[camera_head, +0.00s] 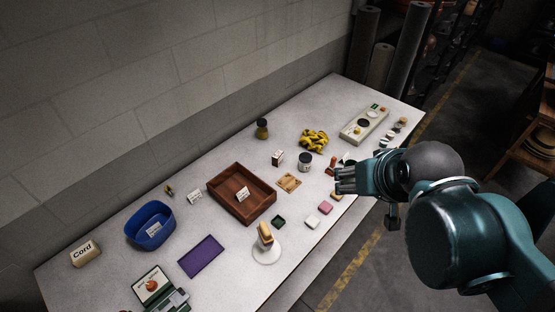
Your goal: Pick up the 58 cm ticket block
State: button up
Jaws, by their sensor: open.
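I cannot read a "58 cm" marking anywhere, so I cannot tell for sure which thing is the ticket block. Small flat blocks lie near the table's front edge: a white block (312,221), a pink block (325,207) and a tan one (336,196) just below my gripper in the picture. A small pale box with dark sides (278,158) stands farther back. My gripper (345,181) is open with nothing visible between its fingers. It is above the front right part of the table, fingers pointing left, and hides part of the surface there.
The table (220,285) also holds a brown wooden tray (215,199) with a card, a blue tub (147,242), a purple mat (201,257), a white stand (267,256), a dark jar (305,165), yellow gloves (314,140) and a control panel (355,136). A wall runs behind.

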jog(key=shift+c, duration=0.2)
jog(key=c, duration=0.5)
jog(key=shift+w, duration=0.15)
jog(key=m+g+h+b, duration=0.2)
jog(key=m+g+b, duration=0.2)
jog(key=m+b, duration=0.3)
send_over(278, 159)
jog(key=a, duration=0.1)
notch_tip(278, 159, down, 29)
jog(key=shift+a+r, duration=0.2)
